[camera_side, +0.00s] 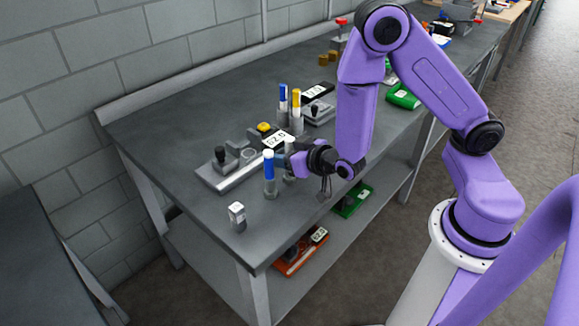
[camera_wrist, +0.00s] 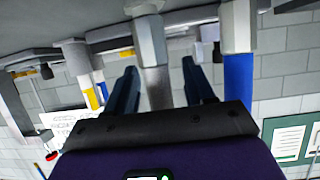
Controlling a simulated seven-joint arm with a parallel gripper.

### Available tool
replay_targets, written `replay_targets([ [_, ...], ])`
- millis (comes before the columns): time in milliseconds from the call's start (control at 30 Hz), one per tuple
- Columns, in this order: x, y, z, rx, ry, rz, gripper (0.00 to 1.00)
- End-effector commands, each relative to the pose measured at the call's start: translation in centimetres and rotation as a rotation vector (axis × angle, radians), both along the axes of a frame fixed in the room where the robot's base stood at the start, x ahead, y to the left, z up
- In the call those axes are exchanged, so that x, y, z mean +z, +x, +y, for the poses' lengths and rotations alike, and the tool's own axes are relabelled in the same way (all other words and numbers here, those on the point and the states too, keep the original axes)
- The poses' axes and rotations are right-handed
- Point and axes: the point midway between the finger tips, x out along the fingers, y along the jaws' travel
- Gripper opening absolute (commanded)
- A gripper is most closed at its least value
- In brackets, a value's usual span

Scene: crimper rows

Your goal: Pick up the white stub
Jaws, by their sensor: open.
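My gripper (camera_side: 290,160) reaches level across the bench's front part, its fingers pointing left in the side view. In the wrist view, which is upside down, the two dark fingers (camera_wrist: 160,78) are open. Between them stands a pale grey-white stub (camera_wrist: 156,92) in a hexagonal grey holder (camera_wrist: 150,42), which looks to be the white stub. I cannot tell whether either finger touches it. In the side view it is mostly hidden by my gripper; part of its holder (camera_side: 289,174) shows. A blue stub (camera_side: 269,163) stands upright just left of it, and also at right in the wrist view (camera_wrist: 239,75).
A crimper (camera_side: 222,165) lies behind the blue stub, with another (camera_side: 318,112) farther back. Yellow (camera_side: 296,98) and blue (camera_side: 283,95) stubs stand upright behind. A grey holder with a white block (camera_side: 237,214) is near the left corner.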

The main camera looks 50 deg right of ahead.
Motion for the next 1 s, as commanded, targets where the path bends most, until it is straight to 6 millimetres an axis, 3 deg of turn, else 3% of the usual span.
replay_targets([
  [33,0.0,0.0,0.0,0.000,0.000,0.000,0.53],
  [200,0.0,0.0,0.0,0.000,0.000,0.000,0.00],
  [667,0.5,0.0,0.1,0.000,0.002,-0.003,0.00],
  [1000,3.9,0.1,0.0,-0.001,0.005,-0.006,0.00],
])
